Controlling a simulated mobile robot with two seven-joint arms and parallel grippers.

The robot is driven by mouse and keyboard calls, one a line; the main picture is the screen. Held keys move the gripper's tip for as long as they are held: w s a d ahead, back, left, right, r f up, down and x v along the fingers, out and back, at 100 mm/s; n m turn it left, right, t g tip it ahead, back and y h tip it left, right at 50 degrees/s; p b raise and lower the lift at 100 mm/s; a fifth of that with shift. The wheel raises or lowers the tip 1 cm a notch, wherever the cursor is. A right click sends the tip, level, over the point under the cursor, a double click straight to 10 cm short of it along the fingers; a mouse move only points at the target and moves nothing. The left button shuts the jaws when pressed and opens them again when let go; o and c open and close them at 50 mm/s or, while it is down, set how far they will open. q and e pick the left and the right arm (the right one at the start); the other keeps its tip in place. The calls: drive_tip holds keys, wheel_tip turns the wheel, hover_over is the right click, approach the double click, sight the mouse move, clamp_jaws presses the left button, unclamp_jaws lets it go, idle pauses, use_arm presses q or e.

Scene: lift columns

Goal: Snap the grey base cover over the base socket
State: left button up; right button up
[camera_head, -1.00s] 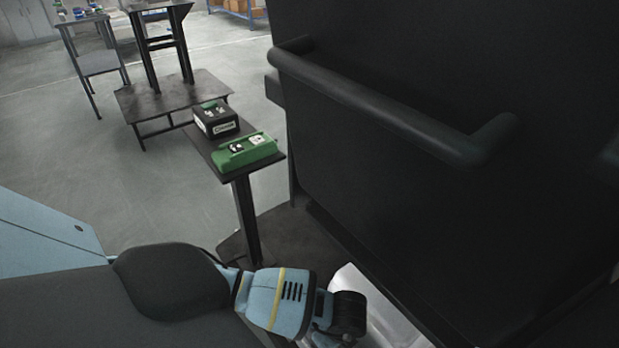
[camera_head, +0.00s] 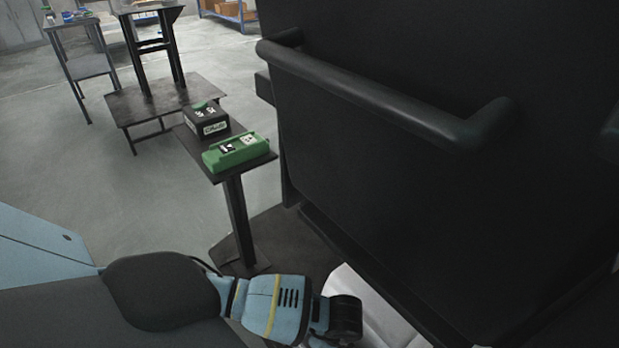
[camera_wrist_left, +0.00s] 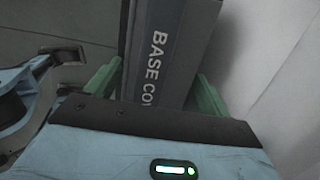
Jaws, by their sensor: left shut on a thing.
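The grey base cover (camera_wrist_left: 170,65) stands between the green fingers of my left gripper (camera_wrist_left: 157,80) in the left wrist view. It is a dark grey upright piece with white lettering that begins "BASE CO". My left gripper is shut on it, one finger on each side. In the head view my left arm (camera_head: 275,305) comes in low from the left, and its fingers and the cover are not seen there. I cannot make out the base socket in either view. My right gripper is not in view.
A large dark panel with a thick black handrail (camera_head: 370,95) fills the right. A small pedestal table (camera_head: 262,158) holds a green box (camera_head: 235,152) and a black box (camera_head: 206,122). A pale surface (camera_head: 375,310) lies beside my left wrist. Open floor (camera_head: 140,200) lies left.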

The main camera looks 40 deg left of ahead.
use_arm(q)
drive_tip(key=shift+w+f, duration=0.15)
drive_tip(key=shift+f, duration=0.15)
idle(0.5)
drive_tip(key=shift+f, duration=0.45)
idle(1.0)
drive_tip(key=o, duration=1.2)
drive_tip(key=shift+o, duration=1.3)
drive_tip(key=shift+a, duration=0.1)
drive_tip(key=shift+r, duration=0.1)
